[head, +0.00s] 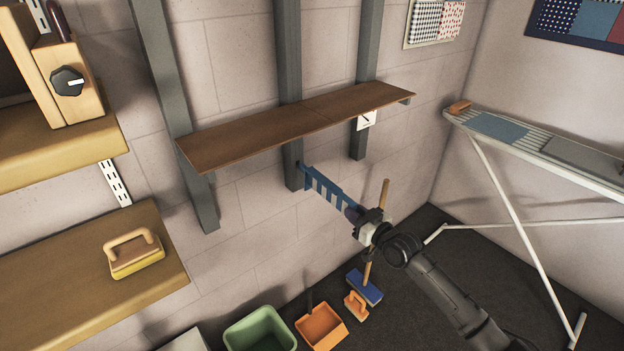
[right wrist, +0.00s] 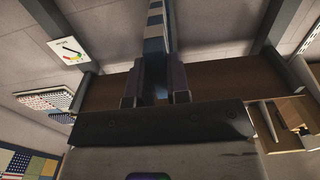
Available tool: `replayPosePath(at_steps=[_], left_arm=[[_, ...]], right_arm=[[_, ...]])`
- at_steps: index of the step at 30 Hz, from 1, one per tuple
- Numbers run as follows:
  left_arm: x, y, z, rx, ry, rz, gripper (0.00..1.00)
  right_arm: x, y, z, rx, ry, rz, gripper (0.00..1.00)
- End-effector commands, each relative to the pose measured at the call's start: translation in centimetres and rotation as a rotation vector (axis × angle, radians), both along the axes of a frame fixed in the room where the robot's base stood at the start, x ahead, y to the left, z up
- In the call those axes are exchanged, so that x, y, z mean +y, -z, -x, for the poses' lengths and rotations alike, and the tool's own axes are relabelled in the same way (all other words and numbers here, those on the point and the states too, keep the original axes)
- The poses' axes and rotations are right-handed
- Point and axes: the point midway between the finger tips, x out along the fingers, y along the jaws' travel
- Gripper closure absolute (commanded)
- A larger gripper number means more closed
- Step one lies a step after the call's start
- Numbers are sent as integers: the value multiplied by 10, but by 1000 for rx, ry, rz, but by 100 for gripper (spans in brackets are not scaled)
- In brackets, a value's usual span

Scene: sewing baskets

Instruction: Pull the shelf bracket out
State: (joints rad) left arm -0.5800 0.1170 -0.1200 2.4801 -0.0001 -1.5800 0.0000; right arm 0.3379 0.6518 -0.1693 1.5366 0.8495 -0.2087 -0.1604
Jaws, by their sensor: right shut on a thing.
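The shelf bracket (head: 325,189) is a blue bar with pale stripes. It slants out below the brown shelf board (head: 290,122), and its far end meets the lower part of the middle grey post (head: 292,170). My right gripper (head: 357,214) is shut on the bracket's near end. In the right wrist view the bracket (right wrist: 155,35) runs away between the two fingers of my right gripper (right wrist: 156,82). Whether its far end is still seated in the post cannot be told. My left gripper is not in view.
Wooden shelves (head: 75,265) stand at the left, with a yellow-based brush (head: 136,257). An ironing board (head: 535,145) is at the right. A green bin (head: 260,332), an orange dustpan (head: 321,327) and a blue broom (head: 364,287) are below. Open space lies left of my gripper.

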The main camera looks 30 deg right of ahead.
Motion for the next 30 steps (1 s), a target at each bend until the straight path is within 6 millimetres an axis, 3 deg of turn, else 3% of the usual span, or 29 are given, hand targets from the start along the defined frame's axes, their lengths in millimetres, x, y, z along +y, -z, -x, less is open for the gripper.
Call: replayPosePath(at_steps=[15, 30], left_arm=[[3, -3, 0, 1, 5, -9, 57], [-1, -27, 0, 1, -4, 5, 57]], right_arm=[[-1, -2, 3, -3, 0, 0, 100], [-6, -2, 37, -1, 0, 0, 100]])
